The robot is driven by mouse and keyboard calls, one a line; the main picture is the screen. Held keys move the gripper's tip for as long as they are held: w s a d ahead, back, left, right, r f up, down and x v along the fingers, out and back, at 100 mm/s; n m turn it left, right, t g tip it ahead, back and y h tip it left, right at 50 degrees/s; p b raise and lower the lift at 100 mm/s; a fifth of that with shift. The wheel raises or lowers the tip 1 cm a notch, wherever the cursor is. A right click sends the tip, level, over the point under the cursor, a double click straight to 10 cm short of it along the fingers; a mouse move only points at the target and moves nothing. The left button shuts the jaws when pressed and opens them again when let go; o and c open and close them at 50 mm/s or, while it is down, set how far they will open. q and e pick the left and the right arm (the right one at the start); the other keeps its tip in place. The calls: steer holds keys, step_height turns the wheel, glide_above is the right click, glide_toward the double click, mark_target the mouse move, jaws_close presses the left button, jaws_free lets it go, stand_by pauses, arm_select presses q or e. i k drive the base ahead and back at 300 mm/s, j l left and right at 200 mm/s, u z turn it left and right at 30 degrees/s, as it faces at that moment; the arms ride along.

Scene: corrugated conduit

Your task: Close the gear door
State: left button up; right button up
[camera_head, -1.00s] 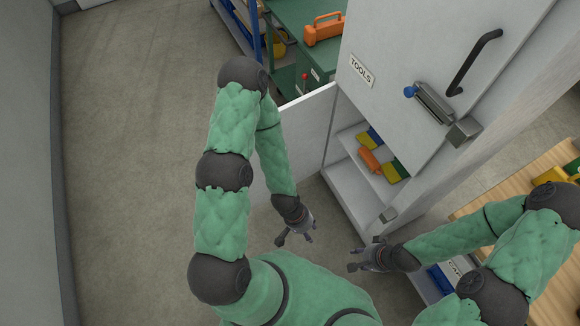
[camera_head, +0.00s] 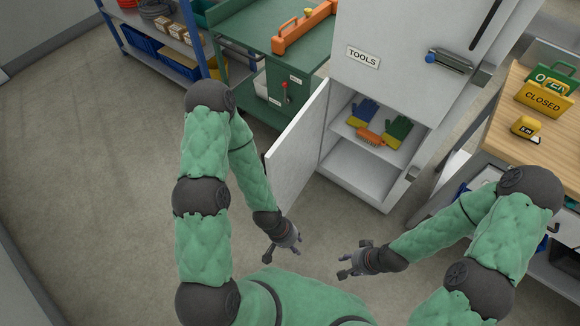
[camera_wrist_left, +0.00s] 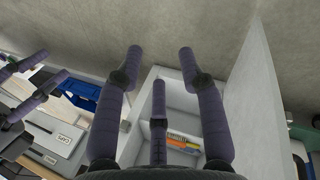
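The gear door (camera_head: 298,150) is a pale panel hinged at the left side of the lower compartment of a white cabinet (camera_head: 385,185). It stands wide open, swung out to the left. In the left wrist view the door (camera_wrist_left: 256,105) rises at the right, beside the open compartment. My left gripper (camera_head: 283,252) is open and empty, in front of the door's lower edge and apart from it. Its three spread fingers also show in the left wrist view (camera_wrist_left: 160,75). My right gripper (camera_head: 346,265) is open and empty, in front of the cabinet and to its lower left.
Blue-yellow and green-yellow gloves (camera_head: 398,130) and an orange item (camera_head: 369,137) lie on the compartment's shelf. A green workbench (camera_head: 250,25) with an orange toolbox stands behind the door. A wooden table (camera_head: 490,140) with signs is at right. The floor at left is clear.

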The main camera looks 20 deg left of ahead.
mark_target(290, 162)
steer(key=j+z, duration=0.25)
steer(key=j, duration=0.4)
steer(key=j+z, duration=0.25)
steer(key=j, duration=0.4)
steer(key=j+z, duration=0.25)
steer(key=j, duration=0.4)
steer(key=k+j+z, duration=0.1)
steer(key=j+z, duration=0.15)
steer(key=j, duration=0.35)
